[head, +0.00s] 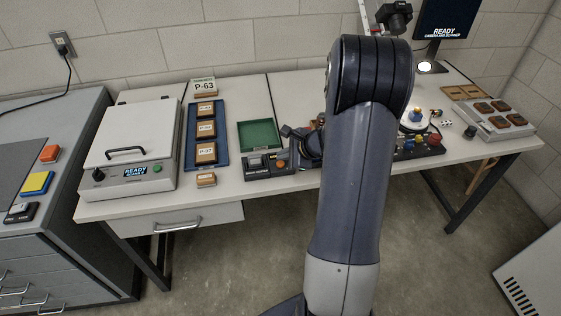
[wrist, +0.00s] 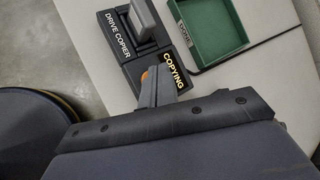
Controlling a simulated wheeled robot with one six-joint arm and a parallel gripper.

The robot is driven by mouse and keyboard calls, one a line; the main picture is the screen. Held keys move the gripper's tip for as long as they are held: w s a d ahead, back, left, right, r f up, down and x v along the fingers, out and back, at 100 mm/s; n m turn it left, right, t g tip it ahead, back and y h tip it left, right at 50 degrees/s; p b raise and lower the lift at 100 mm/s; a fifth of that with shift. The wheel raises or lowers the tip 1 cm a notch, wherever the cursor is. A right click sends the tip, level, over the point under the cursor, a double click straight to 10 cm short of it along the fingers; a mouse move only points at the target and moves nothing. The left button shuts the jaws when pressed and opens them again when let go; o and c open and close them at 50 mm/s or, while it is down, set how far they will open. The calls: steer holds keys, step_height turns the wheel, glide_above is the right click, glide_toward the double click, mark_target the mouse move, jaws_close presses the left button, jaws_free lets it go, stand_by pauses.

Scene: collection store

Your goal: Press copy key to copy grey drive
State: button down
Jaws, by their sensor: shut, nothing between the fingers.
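The drive copier (head: 258,172) is a black unit at the front edge of the table; it also shows in the wrist view (wrist: 117,70). A grey drive (wrist: 143,18) stands in its slot. The copier's display (wrist: 173,70) reads "COPYING" in yellow letters. The orange copy key (head: 281,166) shows in the head view, and only a sliver of it (wrist: 144,75) shows beside my fingertips in the wrist view. My gripper (wrist: 152,72) is shut and empty, its tips at the key. Whether they touch it is hard to tell.
A green tray (wrist: 206,55) lies beside the copier. Left of it are a blue tray (head: 191,165) with labelled blocks and a scanner (head: 128,160) marked "READY". A grey cabinet (head: 75,220) stands at far left. My arm hides the table's middle.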

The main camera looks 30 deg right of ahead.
mark_target(283, 165)
steer(key=shift+r+p, duration=1.9)
steer(key=shift+r, duration=0.65)
steer(key=shift+f, duration=0.1)
steer(key=shift+a, duration=0.1)
